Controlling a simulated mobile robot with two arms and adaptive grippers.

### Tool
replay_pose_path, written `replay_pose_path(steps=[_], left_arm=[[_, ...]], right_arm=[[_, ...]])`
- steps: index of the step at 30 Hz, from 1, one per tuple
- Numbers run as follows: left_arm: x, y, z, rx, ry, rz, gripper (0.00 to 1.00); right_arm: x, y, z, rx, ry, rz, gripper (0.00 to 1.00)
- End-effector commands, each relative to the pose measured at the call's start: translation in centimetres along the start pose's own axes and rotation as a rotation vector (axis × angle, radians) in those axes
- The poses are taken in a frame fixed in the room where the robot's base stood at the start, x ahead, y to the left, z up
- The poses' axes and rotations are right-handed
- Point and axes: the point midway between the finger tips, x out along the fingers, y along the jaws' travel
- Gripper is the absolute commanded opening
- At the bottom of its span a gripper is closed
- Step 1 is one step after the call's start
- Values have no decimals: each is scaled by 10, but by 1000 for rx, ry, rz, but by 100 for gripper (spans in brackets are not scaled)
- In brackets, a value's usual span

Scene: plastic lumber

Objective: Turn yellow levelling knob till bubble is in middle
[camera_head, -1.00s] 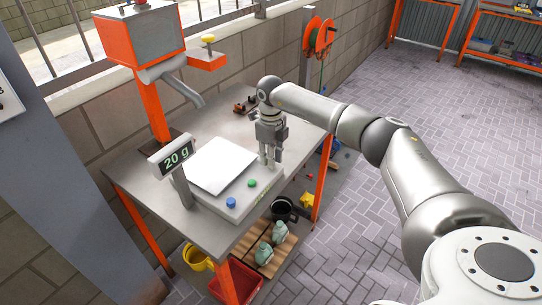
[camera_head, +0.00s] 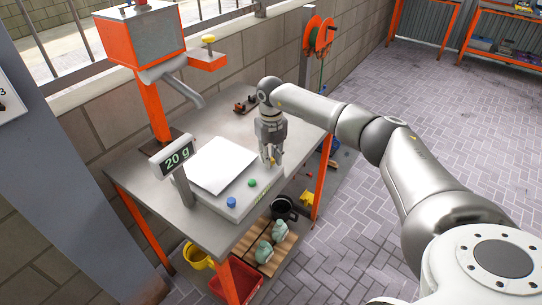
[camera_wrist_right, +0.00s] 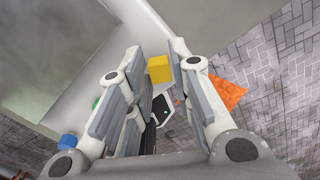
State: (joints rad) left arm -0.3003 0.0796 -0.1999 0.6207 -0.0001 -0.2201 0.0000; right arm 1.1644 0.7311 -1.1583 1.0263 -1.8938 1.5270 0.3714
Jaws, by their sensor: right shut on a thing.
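The scale (camera_head: 245,192) stands on the grey table, with a square white pan (camera_head: 221,166) and a display (camera_head: 177,158) reading 20 g. My right gripper (camera_head: 272,161) points down at the scale's far right corner. In the right wrist view the yellow levelling knob (camera_wrist_right: 159,69) shows as a block between the fingertips, and the gripper (camera_wrist_right: 165,75) is shut on it. A bit of yellow also shows at the fingertips in the head view. The bubble cannot be made out in either view. My left gripper is not in view.
A blue button (camera_head: 231,202) and a green button (camera_head: 252,183) sit on the scale's front edge. An orange hopper (camera_head: 140,40) with a spout stands at the back left. The table (camera_head: 215,122) behind the scale is mostly clear. A red crate (camera_head: 236,279) and pallet lie below.

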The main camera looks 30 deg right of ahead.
Motion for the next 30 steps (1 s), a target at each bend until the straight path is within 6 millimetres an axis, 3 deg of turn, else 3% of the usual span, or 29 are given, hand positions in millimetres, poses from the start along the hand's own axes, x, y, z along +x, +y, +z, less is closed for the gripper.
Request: replay_pose_path(steps=[9, 10, 15, 25, 30], left_arm=[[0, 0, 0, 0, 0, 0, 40], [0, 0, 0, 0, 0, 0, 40], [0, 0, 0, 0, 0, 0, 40], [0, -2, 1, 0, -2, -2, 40], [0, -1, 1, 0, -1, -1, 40]], right_arm=[[-1, 0, 1, 1, -3, 0, 0], [-1, 0, 1, 1, -3, 0, 25], [-1, 0, 1, 0, -2, 0, 44], [-3, 0, 0, 0, -2, 0, 44], [-24, 0, 1, 0, -5, 0, 44]])
